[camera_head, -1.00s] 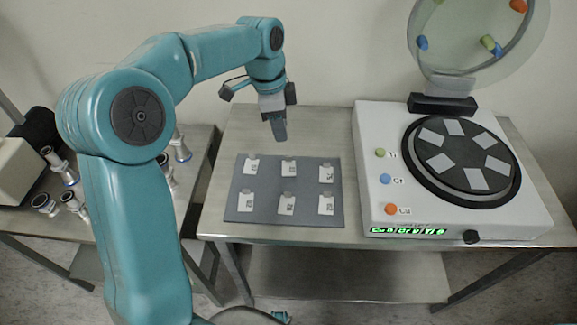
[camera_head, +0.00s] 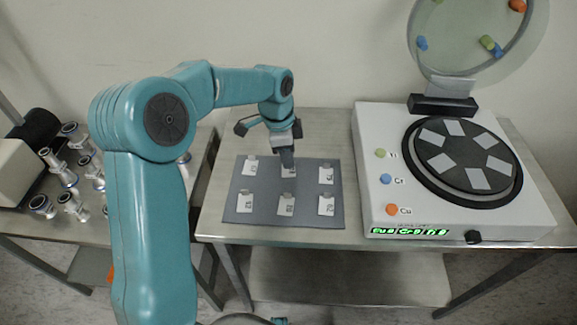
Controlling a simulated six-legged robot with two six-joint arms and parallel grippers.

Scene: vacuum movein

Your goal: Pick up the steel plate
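A flat dark grey plate (camera_head: 268,186) lies on the metal table, with several small white labelled pieces on it in two rows. Each piece has a small grey tab at its top edge. I cannot tell for sure which of these is the steel plate. My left gripper (camera_head: 287,160) points down over the upper middle piece (camera_head: 289,173) and hides part of it. Its fingers look like one narrow dark shape, so I cannot tell whether they are open or shut, or whether they touch the piece. My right gripper is out of view.
A white machine (camera_head: 375,215) with a black turntable (camera_head: 425,180) and a raised clear round lid (camera_head: 455,45) stands right on the table (camera_head: 325,120). A lower side table (camera_head: 60,228) at left holds several metal pipe fittings (camera_head: 63,172). Bare tabletop lies behind the grey plate.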

